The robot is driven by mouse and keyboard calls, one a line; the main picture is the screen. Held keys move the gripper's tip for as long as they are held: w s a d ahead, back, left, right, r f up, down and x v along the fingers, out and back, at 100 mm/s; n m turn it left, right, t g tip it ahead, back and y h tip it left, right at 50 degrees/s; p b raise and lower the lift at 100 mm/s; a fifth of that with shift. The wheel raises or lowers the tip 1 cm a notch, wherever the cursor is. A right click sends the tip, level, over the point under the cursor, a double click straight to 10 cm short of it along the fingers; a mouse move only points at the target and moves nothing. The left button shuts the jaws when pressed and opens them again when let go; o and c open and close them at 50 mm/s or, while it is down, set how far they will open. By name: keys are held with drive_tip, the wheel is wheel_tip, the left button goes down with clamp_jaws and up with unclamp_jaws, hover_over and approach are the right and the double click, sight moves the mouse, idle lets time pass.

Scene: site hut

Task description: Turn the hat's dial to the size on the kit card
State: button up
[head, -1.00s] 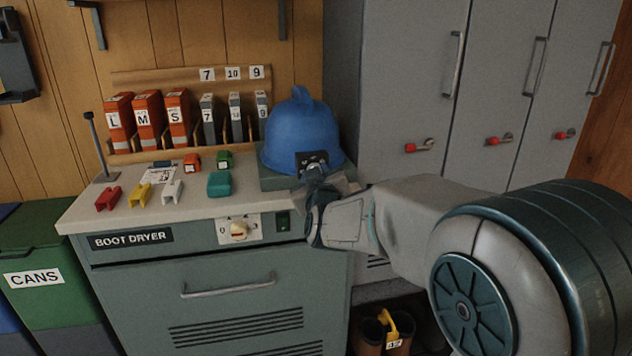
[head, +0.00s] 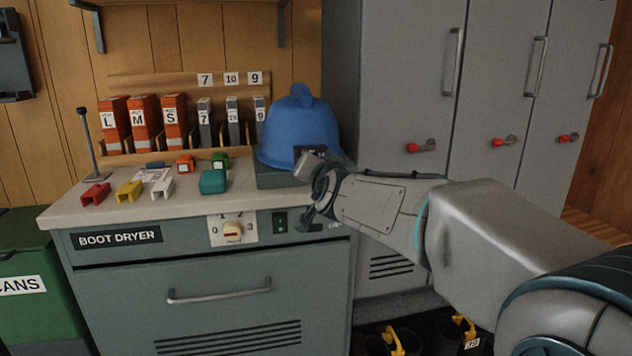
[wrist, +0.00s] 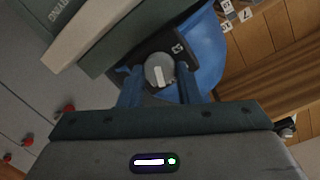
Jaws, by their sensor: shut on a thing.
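The blue hat (head: 298,130) sits on a grey-green block at the right end of the counter. Its dark size plate (wrist: 178,50) shows in the wrist view, with a number too small to read surely. The round grey dial (wrist: 159,70) with a pale bar is in front of that plate. My gripper (wrist: 159,84) has one finger on each side of the dial and is shut on it. In the head view my gripper (head: 312,170) is at the hat's front and hides the dial. A white card (head: 154,176) lies on the counter; its print is unreadable.
Red, yellow and white clips (head: 129,191) and a teal block (head: 213,182) lie on the boot dryer's counter (head: 75,209). Labelled boxes (head: 143,122) stand behind. Grey lockers (head: 405,90) are close on the right. The green bin (head: 25,255) is at left.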

drive_tip(key=m+b, duration=0.3)
drive_tip(key=shift+f+y, duration=0.25)
drive_tip(key=shift+y, duration=0.05)
drive_tip(key=shift+d+r+m+g+b, duration=0.15)
drive_tip(key=shift+m+g+b, duration=0.15)
drive_tip(key=shift+m+b, duration=0.75)
drive_tip(key=o, duration=1)
drive_tip(key=shift+r, duration=0.1)
drive_tip(key=shift+p+v, duration=0.95)
drive_tip(key=shift+v, duration=5.9)
